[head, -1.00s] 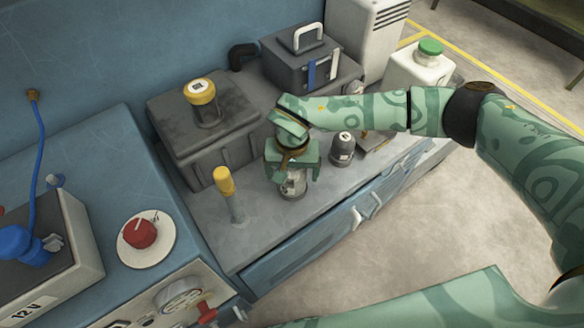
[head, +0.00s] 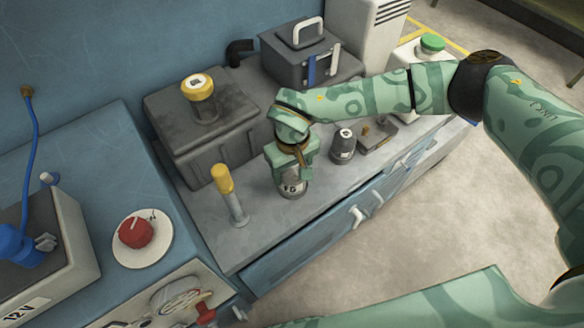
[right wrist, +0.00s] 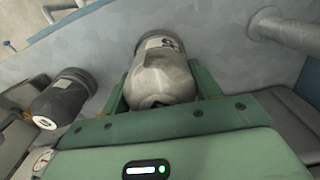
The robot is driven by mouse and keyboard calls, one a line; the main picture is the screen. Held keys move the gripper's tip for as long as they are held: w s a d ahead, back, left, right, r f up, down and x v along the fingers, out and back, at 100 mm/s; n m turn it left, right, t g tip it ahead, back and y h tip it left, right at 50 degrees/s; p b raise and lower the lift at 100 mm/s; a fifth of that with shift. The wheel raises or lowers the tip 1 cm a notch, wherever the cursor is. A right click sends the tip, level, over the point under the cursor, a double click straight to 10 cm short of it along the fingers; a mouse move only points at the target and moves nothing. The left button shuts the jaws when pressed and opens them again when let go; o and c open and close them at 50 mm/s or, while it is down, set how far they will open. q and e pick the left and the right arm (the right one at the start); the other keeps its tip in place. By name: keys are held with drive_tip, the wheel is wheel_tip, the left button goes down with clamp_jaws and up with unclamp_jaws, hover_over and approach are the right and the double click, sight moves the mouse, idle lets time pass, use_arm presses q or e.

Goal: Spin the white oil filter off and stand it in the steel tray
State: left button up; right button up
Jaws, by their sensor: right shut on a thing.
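The white oil filter (head: 291,188) stands upright at the bench front, with dark lettering on its label. My right gripper (head: 292,172) comes down over it from above and is shut on it. The filter also shows between the fingers in the right wrist view (right wrist: 163,75). What lies under its base is hidden, so I cannot tell whether it is still threaded on. My left gripper is not in view.
A yellow-topped post (head: 226,190) stands to the left. A grey box with a yellow cap (head: 172,136) is behind. The bench front between is bare.

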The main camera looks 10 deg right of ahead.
drive_tip(key=n, duration=0.3)
drive_tip(key=shift+n+b, duration=0.3)
drive_tip(key=shift+n, duration=0.1)
drive_tip(key=o, duration=1.3)
drive_tip(key=shift+c, duration=0.2)
